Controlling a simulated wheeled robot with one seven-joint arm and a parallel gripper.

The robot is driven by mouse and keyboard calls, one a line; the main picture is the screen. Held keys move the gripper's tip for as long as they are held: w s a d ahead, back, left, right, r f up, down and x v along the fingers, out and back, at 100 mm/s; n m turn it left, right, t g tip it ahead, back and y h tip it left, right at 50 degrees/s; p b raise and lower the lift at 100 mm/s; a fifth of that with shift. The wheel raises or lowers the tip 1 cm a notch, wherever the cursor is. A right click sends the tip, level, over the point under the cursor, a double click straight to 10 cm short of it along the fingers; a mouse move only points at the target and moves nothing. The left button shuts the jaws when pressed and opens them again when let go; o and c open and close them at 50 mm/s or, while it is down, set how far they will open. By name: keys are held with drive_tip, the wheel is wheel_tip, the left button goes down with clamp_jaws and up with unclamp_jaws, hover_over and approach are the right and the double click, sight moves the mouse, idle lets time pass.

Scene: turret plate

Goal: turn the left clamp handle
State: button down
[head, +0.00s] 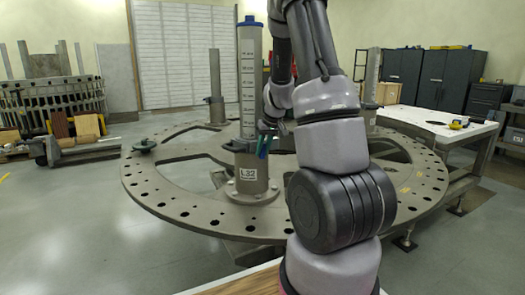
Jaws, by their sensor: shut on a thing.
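A tall grey post (247,95) with a scale, a blue cap and an "L32" label stands bolted on the round turret plate (180,205). A dark clamp collar (239,146) goes around its lower part. A small green clamp handle (263,148) shows on the collar's right side. My gripper (266,137) comes down from the upper right and is shut on the handle. The fingertips are small and partly hidden, so the exact grip is hard to see.
Two more posts stand on the plate, one at the back left (215,85) and one partly behind my arm at right (372,85). A white-topped table (450,128) adjoins at right.

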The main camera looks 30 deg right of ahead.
drive_tip(key=y, duration=0.1)
drive_tip(key=m+y, duration=0.1)
drive_tip(key=y, duration=0.1)
drive_tip(key=shift+d+y, duration=0.3)
drive_tip(key=t+y, duration=0.1)
drive_tip(key=y, duration=0.3)
drive_tip(key=shift+f+m, duration=0.15)
drive_tip(key=shift+m, duration=0.25)
drive_tip(key=m+t+y, duration=0.1)
drive_tip(key=y, duration=0.3)
drive_tip(key=shift+f, duration=0.1)
drive_tip(key=shift+m+t+y, duration=0.6)
drive_tip(key=shift+m+y, duration=0.1)
drive_tip(key=shift+y, duration=1.1)
drive_tip(key=c, duration=0.8)
unclamp_jaws()
drive_tip(key=shift+o, duration=0.2)
